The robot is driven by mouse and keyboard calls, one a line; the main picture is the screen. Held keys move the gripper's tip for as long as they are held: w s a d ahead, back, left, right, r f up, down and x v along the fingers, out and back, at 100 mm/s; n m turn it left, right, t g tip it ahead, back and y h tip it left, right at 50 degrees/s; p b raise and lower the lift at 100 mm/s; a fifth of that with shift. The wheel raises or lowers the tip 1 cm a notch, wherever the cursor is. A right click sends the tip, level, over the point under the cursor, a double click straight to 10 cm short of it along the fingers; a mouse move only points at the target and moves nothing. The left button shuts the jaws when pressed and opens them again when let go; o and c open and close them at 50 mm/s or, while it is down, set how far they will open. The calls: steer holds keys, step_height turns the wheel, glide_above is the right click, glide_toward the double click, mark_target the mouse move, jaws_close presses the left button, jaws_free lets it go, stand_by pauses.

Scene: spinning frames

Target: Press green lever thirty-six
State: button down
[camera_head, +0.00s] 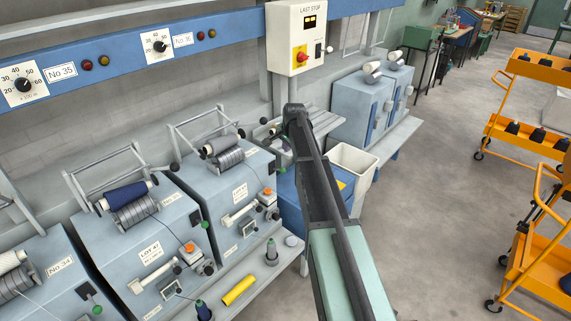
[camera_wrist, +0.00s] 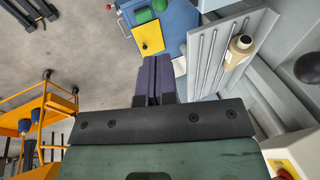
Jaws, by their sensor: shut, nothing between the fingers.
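Green-knobbed levers show on the fronts of blue-grey winding units in the head view. My gripper (camera_head: 293,108) is raised, beyond and right of the right unit, apart from all levers. In the wrist view its purple fingers (camera_wrist: 160,78) are together and empty.
A LAST STOP control box (camera_head: 296,40) hangs close above my gripper. A white bin (camera_head: 352,165) and blue box (camera_head: 287,205) stand beneath my arm. A yellow tube (camera_head: 239,290) lies on the front ledge. Orange trolleys (camera_head: 540,240) stand right; floor between is free.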

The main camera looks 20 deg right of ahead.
mark_target(283, 169)
steer(key=b+x, duration=1.3)
steer(key=x, duration=0.1)
steer(key=shift+f, duration=0.1)
steer(key=shift+s+a, duration=0.1)
steer(key=shift+a, duration=0.05)
